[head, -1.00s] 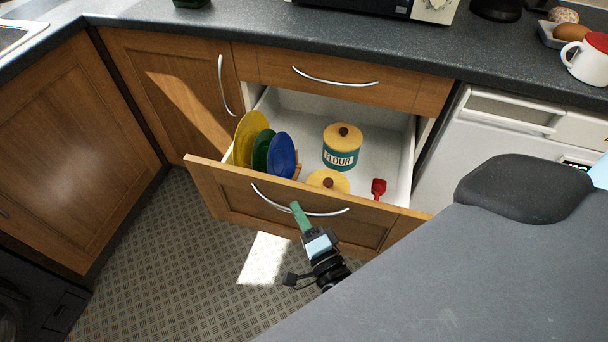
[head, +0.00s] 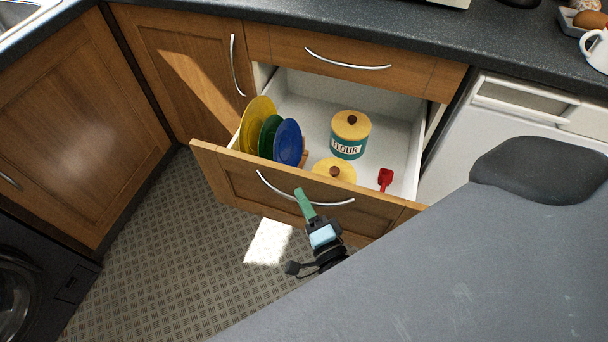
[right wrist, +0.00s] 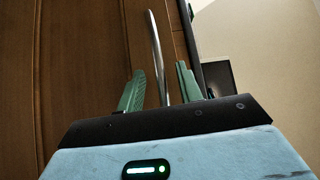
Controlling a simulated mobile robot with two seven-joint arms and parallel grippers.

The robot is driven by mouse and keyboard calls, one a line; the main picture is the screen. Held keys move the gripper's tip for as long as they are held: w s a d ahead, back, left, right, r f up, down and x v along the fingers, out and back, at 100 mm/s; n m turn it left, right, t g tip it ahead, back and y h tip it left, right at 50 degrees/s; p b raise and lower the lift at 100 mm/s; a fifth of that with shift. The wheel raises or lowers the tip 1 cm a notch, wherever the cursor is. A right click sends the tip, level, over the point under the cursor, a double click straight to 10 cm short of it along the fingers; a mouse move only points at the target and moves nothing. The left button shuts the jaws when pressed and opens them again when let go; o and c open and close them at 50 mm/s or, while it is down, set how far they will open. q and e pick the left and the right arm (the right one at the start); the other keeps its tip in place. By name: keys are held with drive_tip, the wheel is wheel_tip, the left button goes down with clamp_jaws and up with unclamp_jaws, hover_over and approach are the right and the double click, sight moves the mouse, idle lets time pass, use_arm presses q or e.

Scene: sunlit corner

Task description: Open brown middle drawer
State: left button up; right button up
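The brown middle drawer (head: 232,174) stands well open below a shut top drawer (head: 420,75). Its curved silver handle (head: 335,204) is on the front panel. My right gripper (head: 304,200) is at this handle, with its green fingers partly hidden behind one another in the head view. In the right wrist view the handle bar (right wrist: 158,58) passes between the two green fingers (right wrist: 160,82), with a visible gap on each side, so the gripper is open around it. My left gripper is not in view.
Inside the drawer are yellow, green and blue plates (head: 287,143), a flour canister (head: 349,138), another yellow lid (head: 334,171) and a red scoop (head: 385,179). A white appliance (head: 500,128) stands at right. Patterned floor (head: 170,250) is clear at left.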

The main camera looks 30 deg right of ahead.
drive_tip(key=s+f, duration=0.1)
drive_tip(key=s, duration=0.6)
drive_tip(key=shift+s+a+b, duration=0.3)
drive_tip(key=shift+s+b, duration=0.05)
drive_tip(key=shift+b, duration=0.05)
idle(0.3)
